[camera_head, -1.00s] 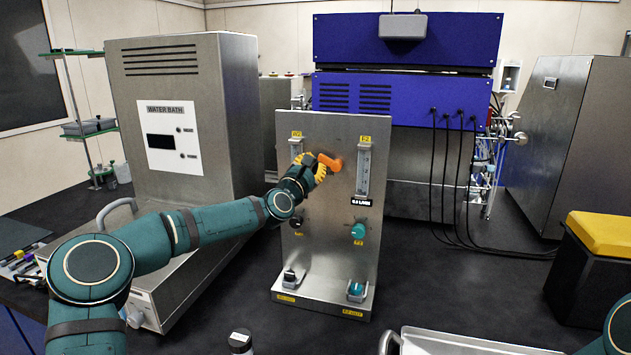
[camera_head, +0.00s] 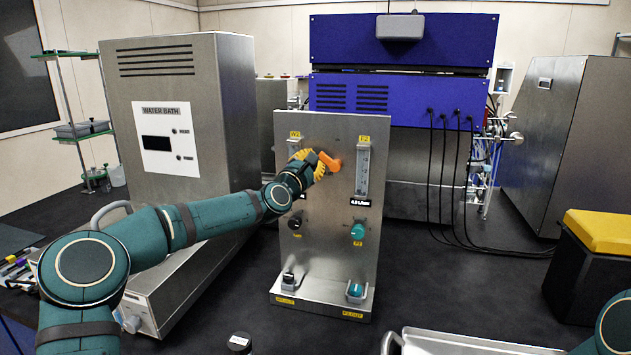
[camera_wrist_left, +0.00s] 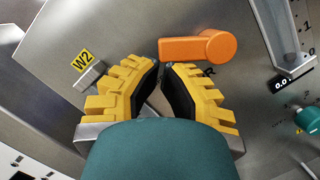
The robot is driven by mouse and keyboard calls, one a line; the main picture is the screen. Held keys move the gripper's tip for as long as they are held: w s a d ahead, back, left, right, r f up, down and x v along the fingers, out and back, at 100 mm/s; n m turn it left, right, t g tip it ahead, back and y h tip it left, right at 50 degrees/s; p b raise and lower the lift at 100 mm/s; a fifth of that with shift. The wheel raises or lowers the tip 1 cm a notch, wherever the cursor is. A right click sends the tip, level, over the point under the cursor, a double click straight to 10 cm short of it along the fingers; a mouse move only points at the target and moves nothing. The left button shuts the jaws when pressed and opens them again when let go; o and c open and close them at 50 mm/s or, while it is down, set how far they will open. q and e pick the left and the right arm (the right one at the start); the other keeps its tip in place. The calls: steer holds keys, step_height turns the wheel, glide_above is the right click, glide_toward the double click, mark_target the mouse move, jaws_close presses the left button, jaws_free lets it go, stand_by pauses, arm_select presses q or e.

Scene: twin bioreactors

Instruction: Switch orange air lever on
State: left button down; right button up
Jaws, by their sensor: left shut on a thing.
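The orange air lever (camera_head: 331,161) sits on the upper part of the upright metal panel (camera_head: 325,215). In the left wrist view the lever (camera_wrist_left: 200,48) lies nearly level, its round hub to the right and its arm pointing left. My left gripper (camera_head: 316,163) has yellow ribbed fingers and reaches the panel from the left. In the left wrist view its fingertips (camera_wrist_left: 168,66) are close together at the free end of the lever, shut on it; the exact contact is partly hidden. My right gripper is out of view.
A flow gauge (camera_head: 363,172) stands right of the lever, with a green knob (camera_head: 358,231) below. The water bath (camera_head: 170,120) stands left of the panel. Two small valves sit on the panel's foot. A tray (camera_head: 450,343) is at the front edge.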

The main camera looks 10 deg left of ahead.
mark_target(328, 145)
arm_select(q)
steer(key=shift+d+r+m+g+h+b, duration=0.2)
steer(key=shift+r+m, duration=0.35)
steer(key=shift+m, duration=0.6)
steer(key=shift+d+r+m+g+h+b, duration=0.15)
steer(key=shift+r+m, duration=0.35)
steer(key=shift+m, duration=0.65)
steer(key=shift+d+r+m+g+p, duration=0.2)
steer(key=shift+d+r+m+p, duration=0.1)
steer(key=shift+m, duration=0.5)
steer(key=shift+d+r+m+g+p, duration=0.25)
steer(key=shift+m, duration=0.55)
steer(key=shift+d+r+m+g+p, duration=0.2)
steer(key=shift+d+r+m+p, duration=0.1)
steer(key=shift+m, duration=0.5)
stand_by(3.3)
